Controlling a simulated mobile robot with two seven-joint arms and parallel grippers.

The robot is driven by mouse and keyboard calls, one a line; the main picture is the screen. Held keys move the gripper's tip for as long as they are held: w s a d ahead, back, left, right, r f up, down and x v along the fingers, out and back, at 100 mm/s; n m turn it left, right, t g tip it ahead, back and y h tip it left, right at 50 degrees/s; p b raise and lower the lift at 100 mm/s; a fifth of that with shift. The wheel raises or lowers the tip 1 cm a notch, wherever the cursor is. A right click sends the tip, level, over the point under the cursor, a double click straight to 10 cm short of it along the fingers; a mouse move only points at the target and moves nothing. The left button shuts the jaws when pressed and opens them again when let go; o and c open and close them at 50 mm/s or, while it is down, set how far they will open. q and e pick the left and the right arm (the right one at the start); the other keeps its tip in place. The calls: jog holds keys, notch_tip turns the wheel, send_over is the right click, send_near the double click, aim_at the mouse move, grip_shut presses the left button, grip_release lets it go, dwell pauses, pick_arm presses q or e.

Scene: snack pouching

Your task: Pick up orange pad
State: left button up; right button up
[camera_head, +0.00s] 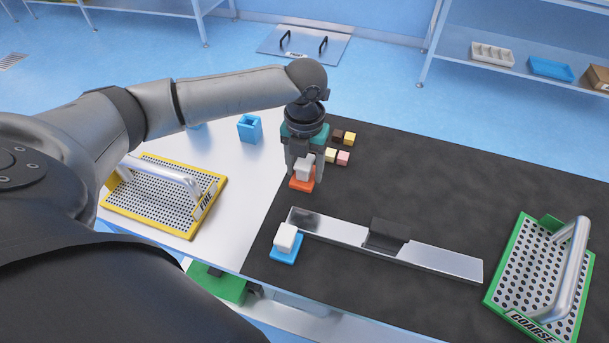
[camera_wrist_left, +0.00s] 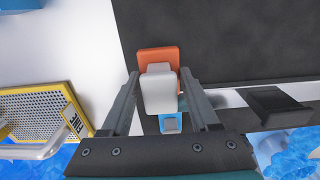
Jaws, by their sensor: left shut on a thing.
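The orange pad (camera_head: 301,185) has a white block handle (camera_head: 305,166) on top and is at the left edge of the black mat in the head view. My left gripper (camera_head: 304,168) points down over it, its fingers on either side of the white handle, shut on it. In the left wrist view the orange pad (camera_wrist_left: 158,58) and its white handle (camera_wrist_left: 160,94) show between the fingers (camera_wrist_left: 160,88). I cannot tell whether the pad touches the mat. My right gripper is not in view.
A blue pad with a white handle (camera_head: 286,238) lies closer to me, beside a metal bar with a black slider (camera_head: 388,234). A yellow FINE grater (camera_head: 150,215) is left, a green COARSE grater (camera_head: 535,270) right. Small coloured cubes (camera_head: 343,157) lie behind the gripper. The mat's back right is clear.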

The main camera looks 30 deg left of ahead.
aim_at(305, 161)
pick_arm(q)
notch_tip(305, 161, up, 15)
jog(key=p, duration=0.2)
jog(key=shift+p, duration=0.3)
jog(key=shift+r, duration=0.1)
jog(key=o, duration=0.8)
jog(key=c, duration=0.6)
